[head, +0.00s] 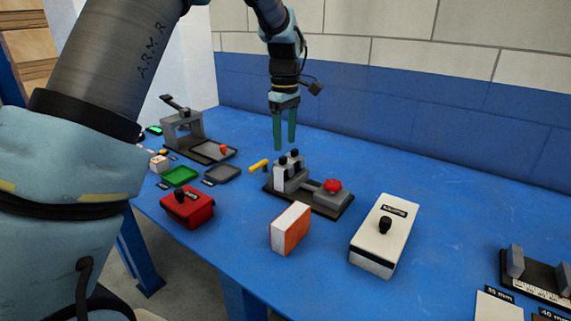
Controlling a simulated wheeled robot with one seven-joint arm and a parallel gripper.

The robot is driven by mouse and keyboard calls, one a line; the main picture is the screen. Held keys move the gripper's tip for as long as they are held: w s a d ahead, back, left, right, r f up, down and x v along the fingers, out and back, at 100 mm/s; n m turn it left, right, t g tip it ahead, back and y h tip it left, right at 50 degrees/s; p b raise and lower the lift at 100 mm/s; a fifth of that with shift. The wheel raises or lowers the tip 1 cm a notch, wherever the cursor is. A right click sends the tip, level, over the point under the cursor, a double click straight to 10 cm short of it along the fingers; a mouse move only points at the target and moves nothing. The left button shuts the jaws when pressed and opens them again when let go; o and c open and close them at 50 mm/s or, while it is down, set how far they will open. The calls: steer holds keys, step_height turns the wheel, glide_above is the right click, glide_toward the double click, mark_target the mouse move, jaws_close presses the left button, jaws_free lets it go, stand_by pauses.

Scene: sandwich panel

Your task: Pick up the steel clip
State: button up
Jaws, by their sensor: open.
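My gripper (285,147) points down with its two green fingers apart and nothing visible between them. It hangs above and just behind a grey fixture (311,191) with upright grey blocks, black knobs and a red button (332,186). A gap seems to remain between the fingertips and the fixture, but the depth is hard to judge. I cannot pick out a steel clip with certainty; it may be hidden or too small to tell.
A small yellow piece (259,165) lies left of the fixture. A green tray (180,176), a dark tray (222,174) and a grey press (184,132) stand left. A red box (187,210), orange-white block (290,230) and white box (382,240) stand in front. The table's back right is clear.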

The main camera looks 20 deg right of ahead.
mark_target(283, 157)
steer(key=shift+w+a+f+p, duration=0.1)
steer(key=shift+f+p, duration=0.3)
steer(key=shift+f, duration=0.95)
steer(key=shift+w+a+f+p, duration=0.1)
steer(key=shift+f+p, duration=0.25)
steer(key=shift+f, duration=0.95)
jaws_close()
